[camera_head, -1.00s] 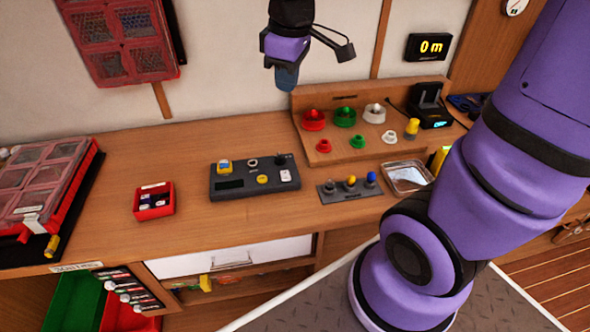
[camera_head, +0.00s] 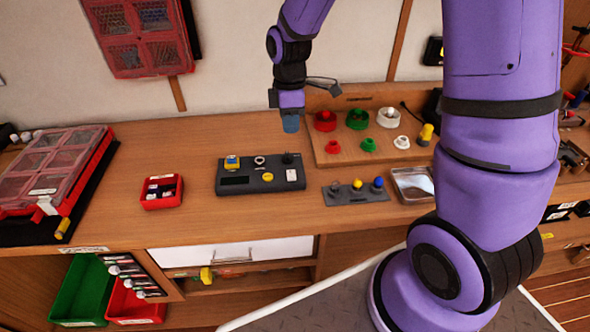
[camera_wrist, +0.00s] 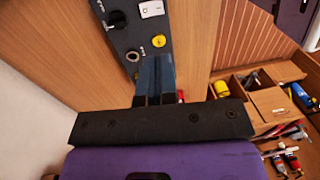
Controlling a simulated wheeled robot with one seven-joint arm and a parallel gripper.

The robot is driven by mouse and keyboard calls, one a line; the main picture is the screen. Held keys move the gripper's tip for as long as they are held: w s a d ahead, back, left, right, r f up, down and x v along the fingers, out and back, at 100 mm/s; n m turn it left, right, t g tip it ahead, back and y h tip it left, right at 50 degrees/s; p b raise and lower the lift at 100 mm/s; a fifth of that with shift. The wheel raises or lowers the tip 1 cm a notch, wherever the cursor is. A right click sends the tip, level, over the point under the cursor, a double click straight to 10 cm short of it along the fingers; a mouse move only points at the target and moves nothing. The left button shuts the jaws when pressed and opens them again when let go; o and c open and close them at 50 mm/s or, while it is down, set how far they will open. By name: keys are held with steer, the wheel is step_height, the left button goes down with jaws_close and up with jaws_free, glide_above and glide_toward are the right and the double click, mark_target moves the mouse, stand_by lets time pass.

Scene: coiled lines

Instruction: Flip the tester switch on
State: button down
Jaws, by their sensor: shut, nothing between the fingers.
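The tester is a dark grey box (camera_head: 250,187) on the bench. It carries a white rocker switch (camera_head: 291,175) at its right end, a black knob (camera_head: 288,158), a yellow button (camera_head: 267,177) and a metal ring (camera_head: 260,160). My gripper (camera_head: 290,124) points down above the back right of the tester, apart from it, with its blue fingers closed and empty. In the wrist view the fingers (camera_wrist: 155,64) reach over the tester (camera_wrist: 126,36), and the white switch (camera_wrist: 152,9) shows near the top edge. I cannot tell which way the switch is tilted.
A wooden stand (camera_head: 322,152) with coloured knobs is right of my gripper. A small grey panel (camera_head: 345,196) with several toggles lies right of the tester. A red box (camera_head: 161,200) sits to the left. The bench between box and tester is clear.

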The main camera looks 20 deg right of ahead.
mark_target(292, 177)
steer(key=shift+f, duration=0.1)
steer(key=f, duration=0.4)
steer(key=s+f, duration=0.1)
steer(key=f, duration=0.8)
steer(key=shift+s+a+f, duration=0.3)
steer(key=shift+s+f, duration=0.05)
